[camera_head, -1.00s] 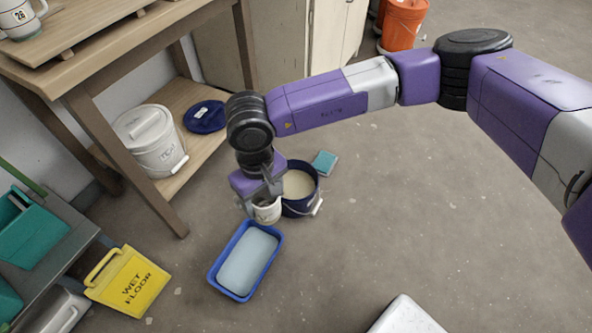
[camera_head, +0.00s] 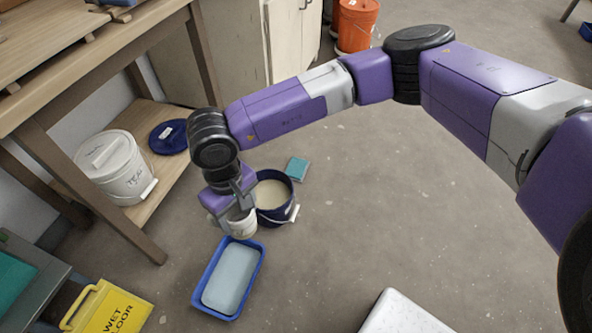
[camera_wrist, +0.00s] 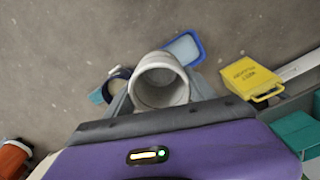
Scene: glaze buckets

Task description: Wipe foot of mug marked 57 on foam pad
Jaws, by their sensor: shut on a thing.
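My gripper (camera_head: 236,205) is shut on a pale mug (camera_head: 243,224). In the wrist view the mug (camera_wrist: 160,82) sits between the two fingers, with its round open mouth towards the camera. No number can be read on it, and its foot is hidden in the wrist view. The mug is beside the dark blue bucket of cream glaze (camera_head: 272,192), and I cannot tell whether they touch. The pale blue foam pad (camera_head: 230,278) lies in a blue tray (camera_head: 250,285) on the floor, just below the mug in the head view. The pad (camera_wrist: 183,47) also shows in the wrist view.
A teal sponge-like block (camera_head: 297,168) lies behind the bucket. A yellow wet floor sign (camera_head: 112,310) is at lower left. A wooden table with a lidded white bucket (camera_head: 115,170) on its shelf stands at left. Open floor lies to the right.

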